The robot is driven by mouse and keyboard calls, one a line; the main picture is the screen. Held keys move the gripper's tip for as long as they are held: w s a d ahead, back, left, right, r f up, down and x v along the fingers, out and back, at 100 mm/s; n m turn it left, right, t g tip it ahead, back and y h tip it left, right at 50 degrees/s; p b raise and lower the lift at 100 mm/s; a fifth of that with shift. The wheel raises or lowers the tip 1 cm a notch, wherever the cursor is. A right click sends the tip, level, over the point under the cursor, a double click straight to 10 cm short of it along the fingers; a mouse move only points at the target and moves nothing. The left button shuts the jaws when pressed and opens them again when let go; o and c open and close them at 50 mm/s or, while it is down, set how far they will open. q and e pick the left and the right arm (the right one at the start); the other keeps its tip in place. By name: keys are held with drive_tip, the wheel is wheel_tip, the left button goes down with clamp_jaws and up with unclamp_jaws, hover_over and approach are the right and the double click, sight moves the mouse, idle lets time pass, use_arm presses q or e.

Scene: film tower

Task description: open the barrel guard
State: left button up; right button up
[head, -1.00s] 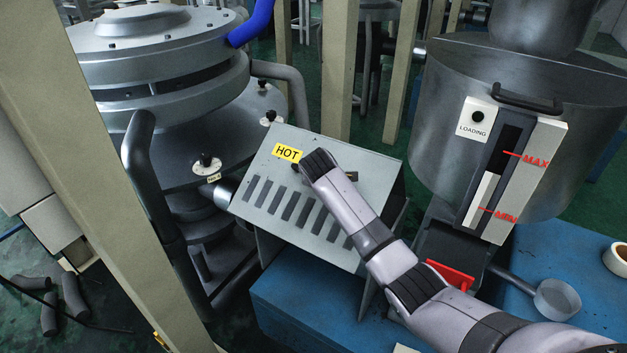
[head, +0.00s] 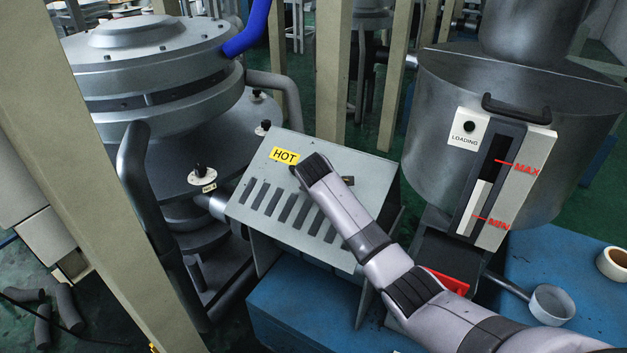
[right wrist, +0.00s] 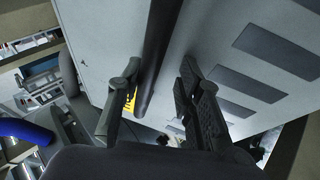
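The barrel guard (head: 333,152) is a grey metal cover with a row of dark slots and a yellow HOT label (head: 284,155). It is down, its slotted face sloping toward me. A dark bar handle (head: 349,180) on it is mostly hidden behind my right arm in the head view. My right gripper (right wrist: 158,88) is at this face; in the head view its fingers are hidden behind the wrist. In the right wrist view the fingers are apart, with the handle (right wrist: 158,50) running between them, closer to the left finger. My left gripper is not in view.
A grey hopper (head: 510,100) with a LOADING gauge stands to the right. A large round machine (head: 150,75) with pipes stands at the left. A beige post (head: 95,180) crosses the left foreground. A tape roll (head: 613,262) and a small cup (head: 551,305) are at the lower right.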

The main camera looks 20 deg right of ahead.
drive_tip(key=shift+f, duration=0.1)
drive_tip(key=v, duration=1.2)
drive_tip(key=shift+c, duration=0.3)
